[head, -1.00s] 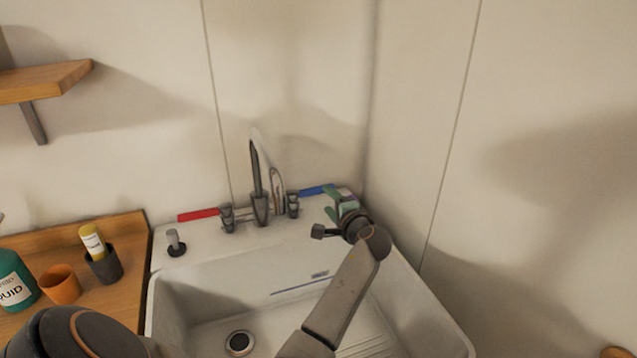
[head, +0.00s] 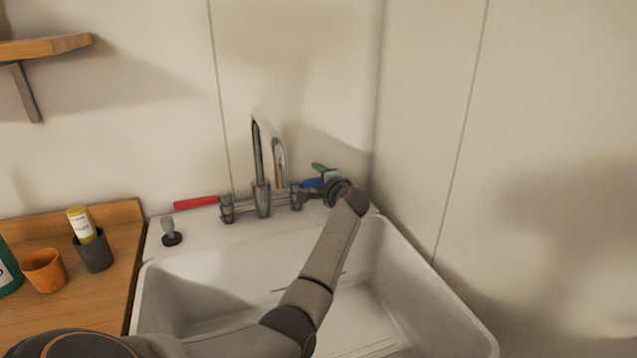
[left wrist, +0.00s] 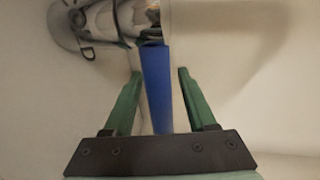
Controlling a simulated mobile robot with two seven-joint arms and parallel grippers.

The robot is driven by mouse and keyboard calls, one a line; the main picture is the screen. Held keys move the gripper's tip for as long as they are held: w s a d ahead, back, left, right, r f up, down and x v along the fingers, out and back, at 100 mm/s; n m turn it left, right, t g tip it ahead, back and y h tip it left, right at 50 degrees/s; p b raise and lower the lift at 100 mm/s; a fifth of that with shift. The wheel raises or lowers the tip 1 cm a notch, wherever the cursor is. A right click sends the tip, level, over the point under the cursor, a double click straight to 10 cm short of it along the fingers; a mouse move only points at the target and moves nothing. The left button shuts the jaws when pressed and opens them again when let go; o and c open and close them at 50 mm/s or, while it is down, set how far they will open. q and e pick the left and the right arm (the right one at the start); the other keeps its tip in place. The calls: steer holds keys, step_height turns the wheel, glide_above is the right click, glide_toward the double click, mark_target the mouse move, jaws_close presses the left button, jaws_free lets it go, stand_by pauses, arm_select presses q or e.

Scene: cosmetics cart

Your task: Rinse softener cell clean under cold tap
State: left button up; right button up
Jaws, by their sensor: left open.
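The chrome tap (head: 262,165) stands at the back of the white sink (head: 425,290). Its cold lever is blue (head: 312,183) and points right; the hot lever is red (head: 196,202) and points left. My left gripper (head: 322,174) is at the blue lever, partly hidden by its own wrist. In the left wrist view the open green fingers (left wrist: 159,73) stand either side of the blue lever (left wrist: 158,90), with a gap on each side. No water shows from the spout. I cannot make out a softener cell; my arm hides part of the basin. My right gripper is out of view.
A wooden counter (head: 115,270) on the left holds an orange cup (head: 44,270), a dark cup (head: 95,252) with a yellow tube (head: 80,224), and a green bottle. A small plunger knob (head: 170,232) stands on the sink's back-left ledge. Walls close in behind and right.

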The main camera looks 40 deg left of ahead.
arm_select(q)
jaws_close()
stand_by(0.4)
stand_by(1.0)
